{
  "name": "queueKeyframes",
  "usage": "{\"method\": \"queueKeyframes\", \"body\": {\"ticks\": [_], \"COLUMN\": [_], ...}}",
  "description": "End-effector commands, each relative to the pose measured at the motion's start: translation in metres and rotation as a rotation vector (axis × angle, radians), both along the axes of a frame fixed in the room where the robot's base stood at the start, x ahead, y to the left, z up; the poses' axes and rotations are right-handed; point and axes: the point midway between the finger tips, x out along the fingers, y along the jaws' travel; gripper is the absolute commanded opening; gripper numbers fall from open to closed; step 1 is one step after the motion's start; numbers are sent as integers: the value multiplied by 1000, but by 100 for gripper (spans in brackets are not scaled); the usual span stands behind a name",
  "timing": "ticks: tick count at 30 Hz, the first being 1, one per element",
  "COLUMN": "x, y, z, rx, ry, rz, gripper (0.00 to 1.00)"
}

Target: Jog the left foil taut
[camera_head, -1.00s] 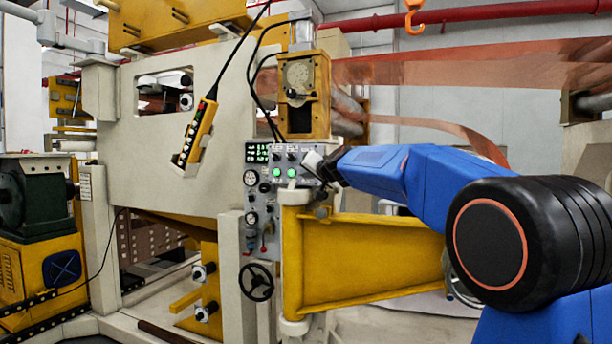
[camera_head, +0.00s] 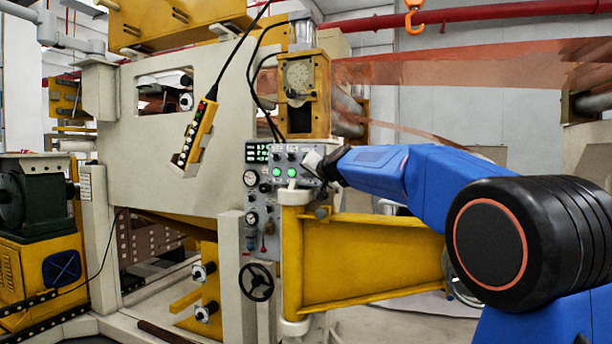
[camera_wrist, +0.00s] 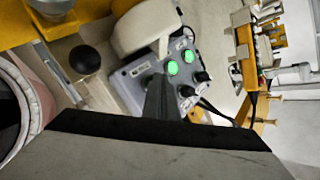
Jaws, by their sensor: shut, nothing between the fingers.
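Two copper foils show in the head view. A wide foil band (camera_head: 470,70) runs across the upper right, and a thinner foil strand (camera_head: 415,131) runs below it, slanting down to the right until my arm hides it. A grey control panel (camera_head: 262,205) has two lit green buttons, black knobs and a green display (camera_head: 257,152). My gripper (camera_head: 318,168) is at the panel's upper right. In the wrist view my shut gripper (camera_wrist: 164,92) is over the panel (camera_wrist: 127,82), just beside a lit green button (camera_wrist: 172,68). I cannot tell whether it touches a control.
A yellow bracket (camera_head: 370,262) stands below my arm. A yellow pendant (camera_head: 195,135) hangs on its cable left of the panel. A black handwheel (camera_head: 256,282) sits below the panel. A black ball knob (camera_wrist: 85,59) is left of my gripper in the wrist view.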

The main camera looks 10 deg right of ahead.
Motion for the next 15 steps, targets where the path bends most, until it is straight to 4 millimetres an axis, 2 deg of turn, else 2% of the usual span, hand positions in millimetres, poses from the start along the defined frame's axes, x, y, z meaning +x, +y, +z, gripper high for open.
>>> {"method": "queueKeyframes", "body": {"ticks": [15], "x": [-7], "y": [5], "z": [1], "rx": [-1], "ry": [-1], "rz": [0], "gripper": [0]}}
